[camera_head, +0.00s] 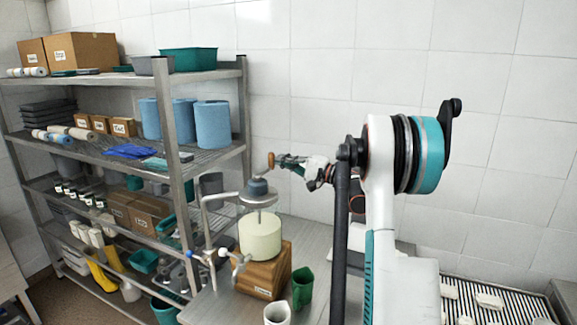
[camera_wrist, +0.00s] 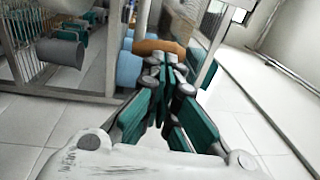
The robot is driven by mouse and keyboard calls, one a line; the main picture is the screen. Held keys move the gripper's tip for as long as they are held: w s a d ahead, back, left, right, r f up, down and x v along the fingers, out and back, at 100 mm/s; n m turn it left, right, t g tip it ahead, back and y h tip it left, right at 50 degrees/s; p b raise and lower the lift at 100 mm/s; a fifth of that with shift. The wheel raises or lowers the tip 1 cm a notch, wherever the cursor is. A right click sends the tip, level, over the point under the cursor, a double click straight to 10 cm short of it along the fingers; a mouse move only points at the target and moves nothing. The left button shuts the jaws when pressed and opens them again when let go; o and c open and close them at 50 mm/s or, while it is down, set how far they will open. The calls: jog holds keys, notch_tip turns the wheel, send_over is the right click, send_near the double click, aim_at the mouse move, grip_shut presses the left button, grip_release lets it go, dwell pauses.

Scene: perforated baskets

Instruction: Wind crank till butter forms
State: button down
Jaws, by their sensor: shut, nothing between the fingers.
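The churn stands on a metal table, with a pale cream vessel (camera_head: 260,237) on a wooden block (camera_head: 268,275). Above the vessel are a flat metal disc (camera_head: 257,200) and a dark grey hub (camera_head: 257,188). A crank with an orange-brown handle (camera_head: 271,161) rises from the top; the handle also shows in the wrist view (camera_wrist: 158,47). My gripper (camera_head: 279,160) reaches in from the right at handle height. In the wrist view its green-padded fingers (camera_wrist: 170,60) are closed together, with their tips right at the handle. I cannot tell whether they touch it. The vessel's contents are hidden.
A metal shelf rack (camera_head: 173,120) with boxes, blue rolls and bins stands close on the left. A slatted tray (camera_head: 485,303) lies at the lower right.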

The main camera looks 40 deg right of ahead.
jog(key=shift+w, duration=0.7)
jog(key=v, duration=1.2)
